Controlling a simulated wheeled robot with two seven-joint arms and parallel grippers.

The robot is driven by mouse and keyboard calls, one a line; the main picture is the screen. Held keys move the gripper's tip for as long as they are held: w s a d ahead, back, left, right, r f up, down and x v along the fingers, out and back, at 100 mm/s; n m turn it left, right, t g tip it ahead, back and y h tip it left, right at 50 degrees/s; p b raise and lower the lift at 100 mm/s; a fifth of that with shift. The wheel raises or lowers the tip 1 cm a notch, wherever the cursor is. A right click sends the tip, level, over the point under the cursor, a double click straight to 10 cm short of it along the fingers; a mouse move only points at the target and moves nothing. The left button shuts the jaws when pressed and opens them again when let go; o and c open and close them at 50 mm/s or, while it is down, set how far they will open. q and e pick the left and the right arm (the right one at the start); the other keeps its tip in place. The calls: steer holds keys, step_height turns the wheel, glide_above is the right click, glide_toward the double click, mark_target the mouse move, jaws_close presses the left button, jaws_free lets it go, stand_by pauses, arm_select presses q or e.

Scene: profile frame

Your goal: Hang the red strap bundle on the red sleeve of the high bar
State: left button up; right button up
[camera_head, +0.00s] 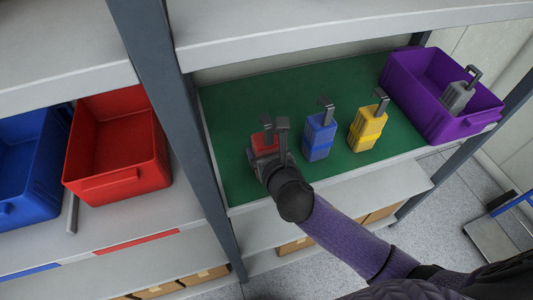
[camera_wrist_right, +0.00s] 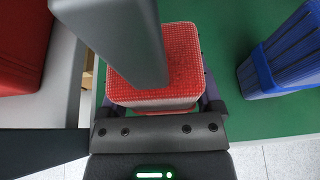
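The red strap bundle (camera_head: 265,141) is on the green mat at the near left, a red block with a grey hook on top. In the right wrist view its textured red top (camera_wrist_right: 185,60) fills the middle, partly covered by the grey hook (camera_wrist_right: 125,40). My right gripper (camera_head: 268,160) is at the bundle, with its dark fingers low on either side of the block. Whether they press on it is hidden. My left gripper is out of view. No high bar with a red sleeve can be made out.
A blue bundle (camera_head: 320,138) and a yellow bundle (camera_head: 367,130) with grey hooks stand to the right on the green mat (camera_head: 240,95). A purple bin (camera_head: 425,90) holds a grey one. A grey post (camera_head: 165,75) separates this shelf from red (camera_head: 118,150) and blue (camera_head: 25,165) bins.

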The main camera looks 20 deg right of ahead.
steer(key=c, duration=0.8)
steer(key=shift+r, duration=0.15)
